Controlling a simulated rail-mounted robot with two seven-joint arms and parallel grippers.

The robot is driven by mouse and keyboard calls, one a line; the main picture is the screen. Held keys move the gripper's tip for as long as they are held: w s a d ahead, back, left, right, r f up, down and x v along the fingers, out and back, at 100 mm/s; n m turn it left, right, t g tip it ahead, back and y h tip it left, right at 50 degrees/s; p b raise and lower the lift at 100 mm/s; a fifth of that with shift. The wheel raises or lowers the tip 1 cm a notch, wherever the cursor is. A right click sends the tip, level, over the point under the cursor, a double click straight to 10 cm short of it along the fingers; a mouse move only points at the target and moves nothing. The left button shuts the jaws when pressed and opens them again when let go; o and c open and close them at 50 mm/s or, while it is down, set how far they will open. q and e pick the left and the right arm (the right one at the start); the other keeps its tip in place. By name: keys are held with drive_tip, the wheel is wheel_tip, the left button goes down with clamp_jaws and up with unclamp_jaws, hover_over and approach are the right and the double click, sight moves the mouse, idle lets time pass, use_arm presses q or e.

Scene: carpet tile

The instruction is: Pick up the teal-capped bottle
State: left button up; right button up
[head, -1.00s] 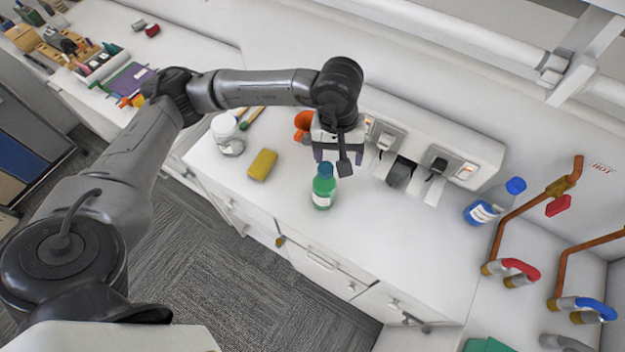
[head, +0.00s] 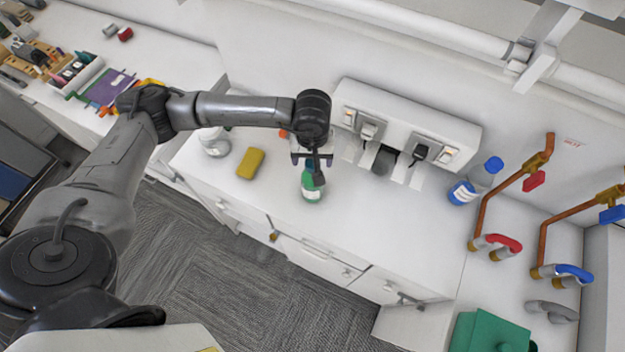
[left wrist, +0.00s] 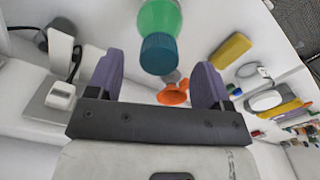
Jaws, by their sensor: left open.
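My right gripper is in neither view.
A blue-capped bottle (head: 475,183) and copper pipes (head: 487,210) are to the right. The counter (head: 380,240) right of the bottle is clear.

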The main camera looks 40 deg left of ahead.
sight(312, 162)
use_arm(q)
wheel_tip(312, 162, down, 3)
drive_tip(key=shift+f+p, duration=0.1)
drive_tip(key=shift+p, duration=0.65)
drive_tip(key=shift+f, duration=0.55)
clamp_jaws()
drive_tip(key=shift+w, duration=0.1)
